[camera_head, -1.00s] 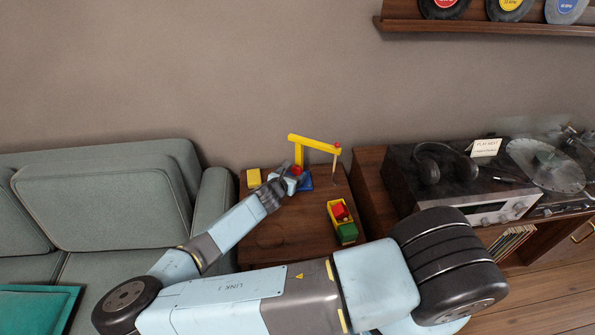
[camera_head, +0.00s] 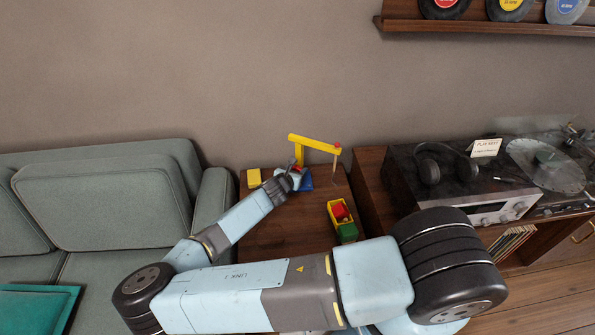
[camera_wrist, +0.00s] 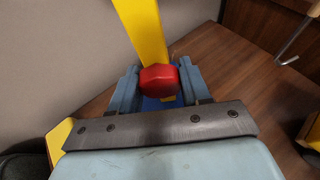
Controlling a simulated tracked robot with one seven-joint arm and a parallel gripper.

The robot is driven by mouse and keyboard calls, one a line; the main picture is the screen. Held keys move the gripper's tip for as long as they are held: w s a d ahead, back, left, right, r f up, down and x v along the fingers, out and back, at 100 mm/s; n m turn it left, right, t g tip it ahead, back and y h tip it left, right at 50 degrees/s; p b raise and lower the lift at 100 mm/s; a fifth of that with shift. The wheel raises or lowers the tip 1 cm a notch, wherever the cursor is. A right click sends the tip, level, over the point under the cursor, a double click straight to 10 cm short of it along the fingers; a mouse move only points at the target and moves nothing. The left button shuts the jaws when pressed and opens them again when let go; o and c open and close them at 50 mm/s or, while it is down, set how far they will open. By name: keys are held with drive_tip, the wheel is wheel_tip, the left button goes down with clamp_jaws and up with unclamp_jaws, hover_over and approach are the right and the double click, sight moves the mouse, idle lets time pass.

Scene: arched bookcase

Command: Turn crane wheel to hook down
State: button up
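The toy crane (camera_head: 315,143) stands on the wooden side table, with a yellow post, a yellow boom and a blue base. Its red crane wheel (camera_wrist: 159,80) is a faceted knob in the wrist view; my gripper covers it in the head view. My gripper (camera_wrist: 160,84) has one finger on each side of the wheel, and both seem to touch it. In the head view, my gripper (camera_head: 297,175) is at the post's foot. The hook (camera_head: 335,181) hangs below the boom tip near the tabletop, and its metal curve shows in the wrist view (camera_wrist: 287,60).
A yellow block (camera_head: 254,178) lies left of the crane. A yellow toy truck (camera_head: 337,210) with red and green blocks stands to the front right. A grey sofa (camera_head: 105,205) is left, a record-player cabinet (camera_head: 370,185) right. The wall is close behind.

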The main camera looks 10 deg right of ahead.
drive_tip(key=c, duration=0.5)
drive_tip(key=shift+m+t+y, duration=0.3)
drive_tip(key=shift+m, duration=0.2)
drive_tip(key=o, duration=1.1)
drive_tip(key=shift+c, duration=0.2)
drive_tip(key=v, duration=1.3)
drive_tip(key=shift+s, duration=0.35)
drive_tip(key=shift+r, duration=0.1)
